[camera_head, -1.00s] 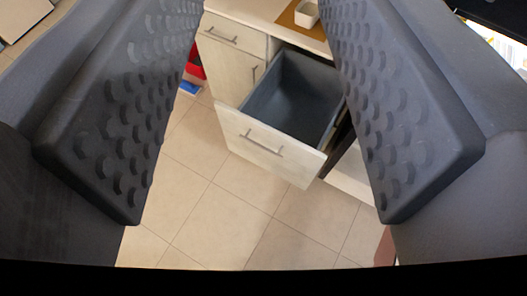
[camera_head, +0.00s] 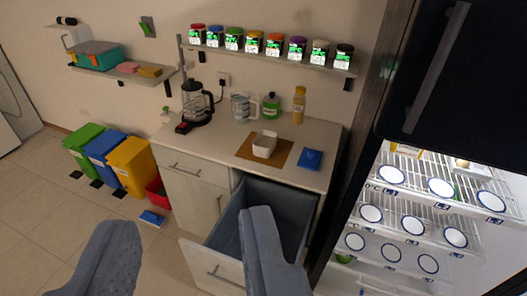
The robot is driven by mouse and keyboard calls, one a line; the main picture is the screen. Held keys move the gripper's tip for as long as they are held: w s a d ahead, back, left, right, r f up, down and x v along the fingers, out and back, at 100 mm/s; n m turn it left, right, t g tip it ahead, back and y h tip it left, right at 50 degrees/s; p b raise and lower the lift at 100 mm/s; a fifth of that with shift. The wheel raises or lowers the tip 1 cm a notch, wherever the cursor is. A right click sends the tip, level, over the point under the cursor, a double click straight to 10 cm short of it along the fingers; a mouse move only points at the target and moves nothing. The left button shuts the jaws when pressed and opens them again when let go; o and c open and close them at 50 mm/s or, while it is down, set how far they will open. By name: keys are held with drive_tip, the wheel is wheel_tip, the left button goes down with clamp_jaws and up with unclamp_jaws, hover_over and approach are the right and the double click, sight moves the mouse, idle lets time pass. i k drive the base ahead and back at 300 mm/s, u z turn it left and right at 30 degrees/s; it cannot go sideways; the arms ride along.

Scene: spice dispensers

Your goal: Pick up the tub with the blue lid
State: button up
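The tub with the blue lid (camera_head: 214,37) stands upright on the wall shelf, second from the left in a row of lidded tubs. A red-lidded tub (camera_head: 197,35) is to its left and a green-lidded tub (camera_head: 233,39) to its right. My gripper (camera_head: 190,223) is at the bottom of the picture, open with nothing between its fingers. It is well below the shelf and apart from the tubs. The right finger hides part of the open drawer (camera_head: 222,262).
An open fridge (camera_head: 425,200) is at right, coloured bins (camera_head: 130,165) at left. Floor at left front is clear.

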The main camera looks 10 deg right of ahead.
sight(265, 143)
drive_tip(key=u, duration=0.25)
drive_tip(key=i, duration=1.85)
drive_tip(key=z, duration=0.5)
